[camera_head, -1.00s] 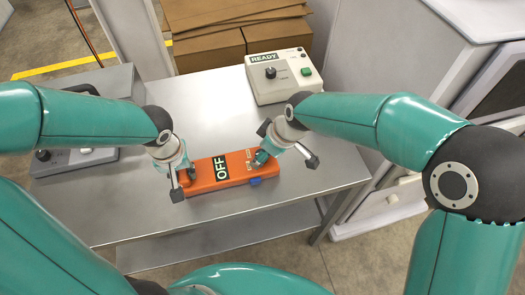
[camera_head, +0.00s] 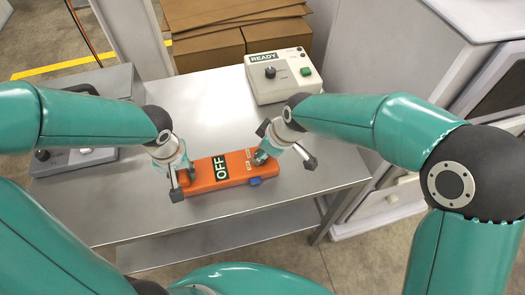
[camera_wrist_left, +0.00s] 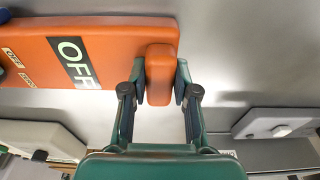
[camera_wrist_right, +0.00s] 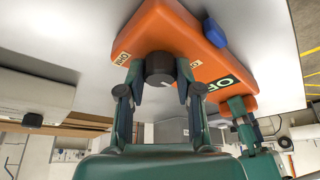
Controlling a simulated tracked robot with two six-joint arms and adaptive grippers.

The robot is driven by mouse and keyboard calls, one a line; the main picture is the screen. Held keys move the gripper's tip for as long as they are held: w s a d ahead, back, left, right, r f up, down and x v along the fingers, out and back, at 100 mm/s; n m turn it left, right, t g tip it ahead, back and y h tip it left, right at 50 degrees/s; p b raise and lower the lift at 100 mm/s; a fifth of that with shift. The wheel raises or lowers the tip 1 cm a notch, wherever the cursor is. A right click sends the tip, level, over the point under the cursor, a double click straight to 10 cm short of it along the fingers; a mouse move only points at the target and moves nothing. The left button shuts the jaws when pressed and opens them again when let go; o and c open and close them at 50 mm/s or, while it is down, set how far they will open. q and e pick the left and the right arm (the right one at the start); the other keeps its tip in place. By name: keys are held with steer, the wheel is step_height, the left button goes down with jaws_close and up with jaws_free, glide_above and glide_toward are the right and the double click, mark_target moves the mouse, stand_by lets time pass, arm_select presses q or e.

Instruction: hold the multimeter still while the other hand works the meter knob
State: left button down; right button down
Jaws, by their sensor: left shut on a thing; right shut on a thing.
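The orange multimeter (camera_head: 205,182) lies flat on the steel table, with a display reading OFF (camera_head: 221,168). My left gripper (camera_head: 184,177) is at its left end. In the left wrist view the left gripper (camera_wrist_left: 158,92) is shut on the orange grip block (camera_wrist_left: 159,62) of the multimeter. My right gripper (camera_head: 262,157) is over the right end of the meter. In the right wrist view the right gripper (camera_wrist_right: 160,84) is shut on the dark round meter knob (camera_wrist_right: 160,65), which has a white pointer mark. Small labels flank the knob; one reads OHM.
A blue piece (camera_head: 255,181) sits at the meter's front edge. A pale box marked READY (camera_head: 264,88), with a black knob and green button, stands at the table's back right. A grey unit (camera_head: 60,165) stands at left. The table's middle is clear behind the meter.

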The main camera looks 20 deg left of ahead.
steer(key=m+t, duration=0.1)
steer(key=m, duration=0.1)
steer(key=m+h, duration=0.1)
steer(key=m, duration=0.2)
steer(key=shift+s+a+m+t, duration=0.1)
steer(key=shift+s+m+t, duration=0.1)
steer(key=shift+m+t, duration=0.15)
steer(key=shift+m+t+h, duration=0.55)
steer(key=shift+m+h, duration=0.25)
steer(key=shift+m, duration=1.35)
steer(key=c, duration=0.8)
jaws_free()
steer(key=shift+o, duration=0.2)
steer(key=shift+r, duration=0.1)
steer(key=v, duration=1.1)
steer(key=shift+s+r, duration=0.3)
